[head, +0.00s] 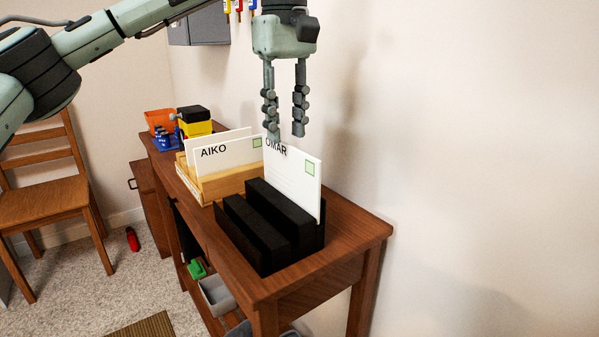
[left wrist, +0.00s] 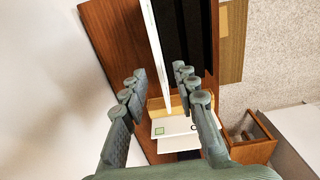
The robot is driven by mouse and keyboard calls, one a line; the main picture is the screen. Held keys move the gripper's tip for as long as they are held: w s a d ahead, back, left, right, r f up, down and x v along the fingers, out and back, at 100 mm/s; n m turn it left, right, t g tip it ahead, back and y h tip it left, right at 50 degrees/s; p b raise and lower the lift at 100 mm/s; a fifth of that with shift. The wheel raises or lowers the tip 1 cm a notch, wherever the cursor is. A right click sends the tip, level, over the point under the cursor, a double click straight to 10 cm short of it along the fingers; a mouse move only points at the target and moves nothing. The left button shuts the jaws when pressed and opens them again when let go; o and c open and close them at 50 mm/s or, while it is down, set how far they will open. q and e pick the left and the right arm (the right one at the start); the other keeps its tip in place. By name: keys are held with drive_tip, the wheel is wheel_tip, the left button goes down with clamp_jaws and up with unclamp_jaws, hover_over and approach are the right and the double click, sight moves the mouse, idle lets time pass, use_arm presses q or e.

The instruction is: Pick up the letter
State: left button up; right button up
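A white letter marked OMAR (head: 293,172) with a green stamp square stands upright in a black slotted holder (head: 262,232) on the wooden table. It shows edge-on as a thin white strip in the left wrist view (left wrist: 156,52). My left gripper (head: 285,134) points down at the letter's top edge, its fingers apart. One fingertip overlaps the letter's top corner in the head view. In the left wrist view the strip runs between the open fingertips (left wrist: 157,76); contact cannot be told. A second letter marked AIKO (head: 228,157) stands in a wooden holder (head: 232,182) behind. My right gripper is out of view.
The white wall rises close along the table's right side. An orange bin (head: 160,121) and a yellow and black object (head: 195,122) stand at the table's far end. The table's front right corner (head: 350,232) is clear. A wooden chair (head: 45,200) stands at left.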

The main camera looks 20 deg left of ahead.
sight(288, 145)
use_arm(q)
wheel_tip(288, 145, down, 7)
drive_tip(key=shift+d+r, duration=0.1)
drive_tip(key=shift+r, duration=0.05)
clamp_jaws()
